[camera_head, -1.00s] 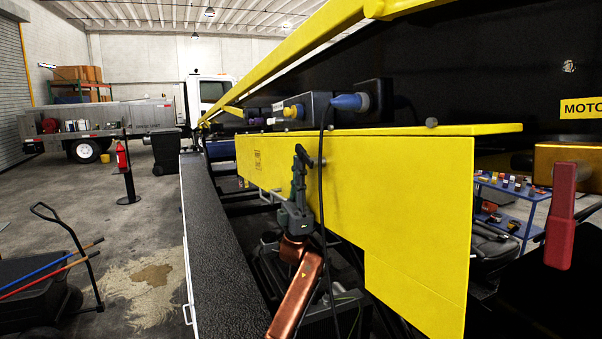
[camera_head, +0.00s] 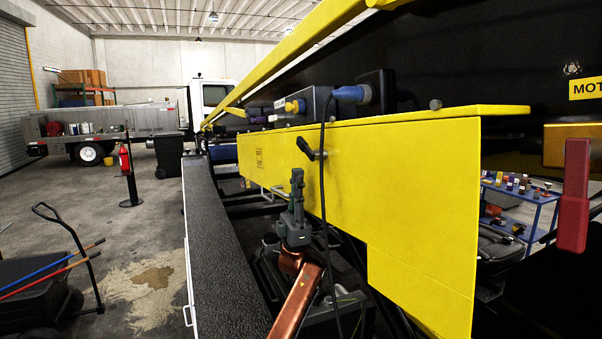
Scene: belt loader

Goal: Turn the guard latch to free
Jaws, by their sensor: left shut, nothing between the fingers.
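The guard latch (camera_head: 309,149) is a small black lever on the face of the yellow guard panel (camera_head: 400,190). Its arm slants up to the left from the hub. My left gripper (camera_head: 297,174) is shut and empty, pointing upward. In the picture its tips are just below and left of the latch, with a visible gap between them. A black cable hangs close to the right of the gripper and runs past the latch hub. My right gripper is not in view.
Electrical boxes with a blue plug (camera_head: 350,94) sit above the panel. A red handle (camera_head: 574,195) hangs at the right, in front of a blue shelf cart (camera_head: 520,210). A dark textured walkway (camera_head: 222,250) runs along the left of my arm.

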